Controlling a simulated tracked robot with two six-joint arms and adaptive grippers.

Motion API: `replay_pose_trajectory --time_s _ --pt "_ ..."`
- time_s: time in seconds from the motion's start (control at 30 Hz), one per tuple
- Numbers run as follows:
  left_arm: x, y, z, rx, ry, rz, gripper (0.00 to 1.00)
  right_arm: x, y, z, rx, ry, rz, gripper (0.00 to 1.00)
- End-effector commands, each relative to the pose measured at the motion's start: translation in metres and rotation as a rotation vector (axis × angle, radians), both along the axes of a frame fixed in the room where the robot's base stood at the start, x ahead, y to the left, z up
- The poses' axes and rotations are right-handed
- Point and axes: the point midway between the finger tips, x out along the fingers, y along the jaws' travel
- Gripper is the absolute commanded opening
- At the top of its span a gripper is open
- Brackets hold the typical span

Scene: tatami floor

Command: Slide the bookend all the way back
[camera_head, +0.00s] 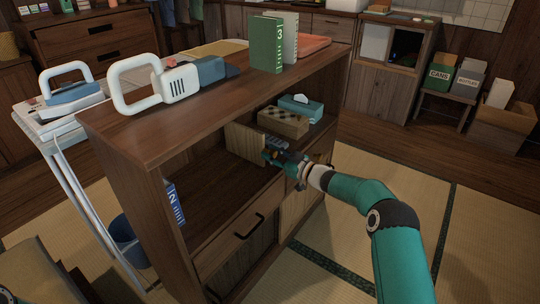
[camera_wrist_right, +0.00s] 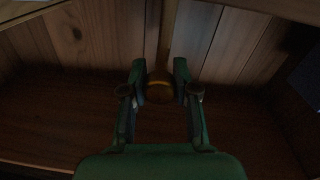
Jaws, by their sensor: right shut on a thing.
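The bookend (camera_head: 243,144) looks like an upright light wood panel inside the open upper compartment of the dark wood shelf unit (camera_head: 200,109). My right gripper (camera_head: 271,157) reaches into that compartment from the right and is at the panel's front edge. In the right wrist view, my right gripper (camera_wrist_right: 160,76) has its fingers on both sides of a rounded brownish knob, with the bookend (camera_wrist_right: 170,32) showing as a narrow upright strip beyond it. The gripper is shut on this knob. The wrist view is dark, and the gripper hides part of the bookend. My left gripper is not in view.
A blue book (camera_head: 173,203) stands at the compartment's left end. A green book (camera_head: 266,45) stands on top. The shelf floor left of the bookend is clear.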

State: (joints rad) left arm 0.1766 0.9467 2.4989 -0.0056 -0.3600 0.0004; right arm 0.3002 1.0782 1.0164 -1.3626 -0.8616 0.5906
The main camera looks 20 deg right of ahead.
Motion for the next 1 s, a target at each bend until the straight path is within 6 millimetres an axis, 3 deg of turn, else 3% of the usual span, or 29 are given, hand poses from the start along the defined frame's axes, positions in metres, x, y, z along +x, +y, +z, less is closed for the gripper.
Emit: replay_pose_trajectory --time_s 0.03,0.2,0.67,1.0 --pt "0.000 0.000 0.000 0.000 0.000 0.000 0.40 0.000 0.004 0.002 -0.001 -0.003 0.006 0.31" --pt "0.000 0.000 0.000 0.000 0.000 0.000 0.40 -0.001 -0.001 0.001 0.000 -0.002 -0.001 0.56" --pt "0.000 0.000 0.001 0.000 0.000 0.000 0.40 -0.009 -0.012 0.001 0.000 0.000 -0.009 0.56" --pt "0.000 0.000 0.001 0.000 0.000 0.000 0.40 -0.056 -0.042 0.001 0.000 0.002 -0.011 0.56"
